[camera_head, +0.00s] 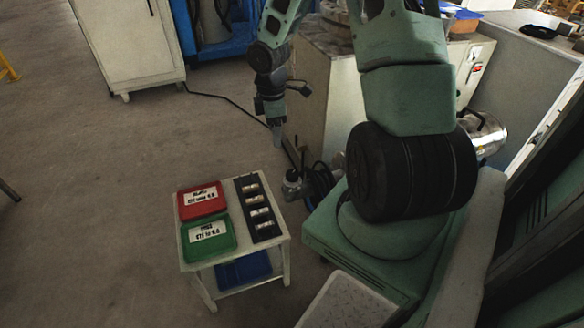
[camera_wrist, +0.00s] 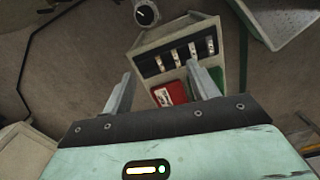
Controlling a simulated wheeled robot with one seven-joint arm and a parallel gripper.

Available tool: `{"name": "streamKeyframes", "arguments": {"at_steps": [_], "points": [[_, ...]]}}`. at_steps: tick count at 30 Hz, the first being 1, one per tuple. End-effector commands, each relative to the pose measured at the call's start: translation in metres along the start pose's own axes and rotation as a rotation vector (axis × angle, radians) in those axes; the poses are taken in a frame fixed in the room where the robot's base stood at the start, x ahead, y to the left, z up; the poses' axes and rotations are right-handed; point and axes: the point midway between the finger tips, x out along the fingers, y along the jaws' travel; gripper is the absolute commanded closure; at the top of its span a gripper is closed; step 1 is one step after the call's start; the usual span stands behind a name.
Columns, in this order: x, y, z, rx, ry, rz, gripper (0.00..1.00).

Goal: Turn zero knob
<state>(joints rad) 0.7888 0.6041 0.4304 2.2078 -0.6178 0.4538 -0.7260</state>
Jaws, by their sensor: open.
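No knob clearly marked zero can be made out. My gripper (camera_head: 277,132) hangs in the air beyond the trolley, apart from everything. In the wrist view my gripper (camera_wrist: 160,72) shows two fingers spread wide with nothing between them.
A small white trolley (camera_head: 205,268) carries a red tray (camera_head: 201,191), a green tray (camera_head: 227,239) and a black rack (camera_head: 248,188) with several pale pieces. A blue bin (camera_head: 243,270) is on its lower shelf. A grey cabinet (camera_head: 325,90) stands behind.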

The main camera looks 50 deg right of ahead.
Motion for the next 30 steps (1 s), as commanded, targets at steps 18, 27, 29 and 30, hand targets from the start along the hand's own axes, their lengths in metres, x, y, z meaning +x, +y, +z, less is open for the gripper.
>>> {"name": "streamKeyframes", "arguments": {"at_steps": [18, 27, 29, 30], "points": [[0.081, 0.024, 0.052, -0.024, 0.018, -0.003, 0.41], [0.144, 0.024, 0.050, -0.024, 0.018, -0.002, 0.41], [0.155, 0.024, 0.050, -0.023, 0.017, -0.003, 0.41], [0.162, 0.024, 0.050, -0.023, 0.018, -0.002, 0.41]]}}
